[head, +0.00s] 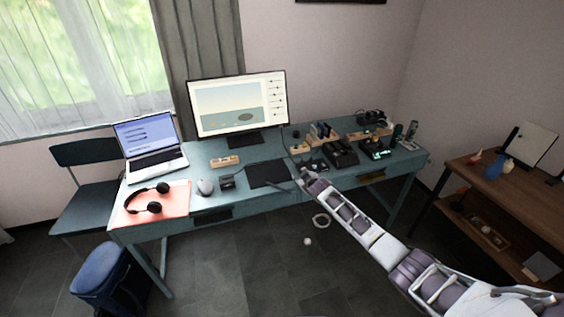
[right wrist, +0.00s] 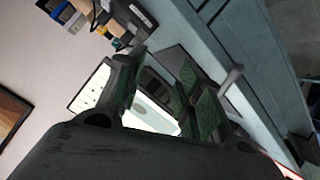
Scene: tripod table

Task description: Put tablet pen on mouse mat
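A flat pink-orange mat (head: 177,192), which looks like the mouse mat, lies at the desk's left front with black headphones (head: 148,199) on it. A grey mouse (head: 205,187) sits just right of it. A flat black pad (head: 270,174) lies at the desk's middle front. My right gripper (head: 305,178) is at the right edge of this pad, over the desk front. In the right wrist view its fingers (right wrist: 162,82) stand apart, with the screen visible between them. I cannot make out the tablet pen for certain. My left gripper is out of view.
A laptop (head: 150,145) and a monitor (head: 238,104) stand along the back of the desk (head: 190,217). A small wooden block (head: 225,161) is before the monitor. Several dark devices crowd the right half. A brown shelf table (head: 520,190) stands at the right.

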